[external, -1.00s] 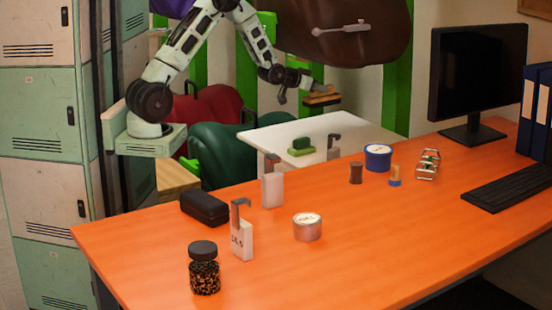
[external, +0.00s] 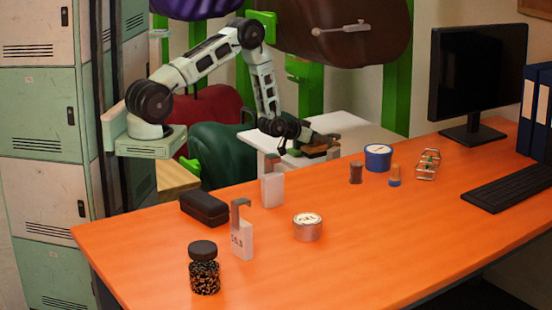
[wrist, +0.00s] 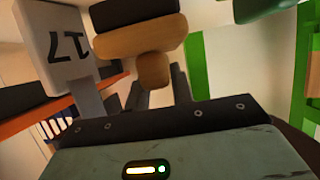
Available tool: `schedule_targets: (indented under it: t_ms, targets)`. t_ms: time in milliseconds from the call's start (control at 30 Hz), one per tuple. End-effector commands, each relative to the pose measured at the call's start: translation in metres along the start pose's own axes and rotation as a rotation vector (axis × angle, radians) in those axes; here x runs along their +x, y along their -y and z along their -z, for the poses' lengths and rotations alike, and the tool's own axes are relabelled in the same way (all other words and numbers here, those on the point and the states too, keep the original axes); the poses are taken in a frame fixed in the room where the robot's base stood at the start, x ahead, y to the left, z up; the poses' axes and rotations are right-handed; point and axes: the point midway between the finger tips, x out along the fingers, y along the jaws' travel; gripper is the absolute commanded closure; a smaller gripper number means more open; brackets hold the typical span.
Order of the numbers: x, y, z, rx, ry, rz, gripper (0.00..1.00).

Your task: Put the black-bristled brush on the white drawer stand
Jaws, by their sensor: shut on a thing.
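The black-bristled brush has a brown wooden body. In the wrist view the brush (wrist: 138,42) shows its knob between my two dark fingers, with the black bristles at the frame's top edge. My gripper (wrist: 157,86) is shut on that knob. In the external view my gripper (external: 306,141) holds the brush (external: 318,153) low over the white drawer stand (external: 345,124), behind the orange desk. I cannot tell whether the brush touches the stand's top. The green brush on the stand is mostly hidden by my gripper.
A white block with a grey hook, marked 17, stands close beside the brush in the wrist view (wrist: 58,45). The orange desk (external: 400,225) in front carries another hooked white block (external: 272,190), a black case (external: 204,207), tins and a jar (external: 204,268).

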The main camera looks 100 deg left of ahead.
Motion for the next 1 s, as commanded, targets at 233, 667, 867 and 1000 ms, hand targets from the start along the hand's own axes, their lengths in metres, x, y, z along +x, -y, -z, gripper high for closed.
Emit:
schedule_targets:
  t_ms: [233,667,867,1000]
  targets:
    - [0.012,0.000,-0.030,0.000,0.002,0.000,1.00]
    - [0.014,0.000,-0.034,0.001,0.002,0.000,0.68]
    - [0.013,0.000,-0.034,0.000,0.002,0.000,0.55]
    - [0.013,0.000,-0.033,0.000,0.002,0.000,0.55]
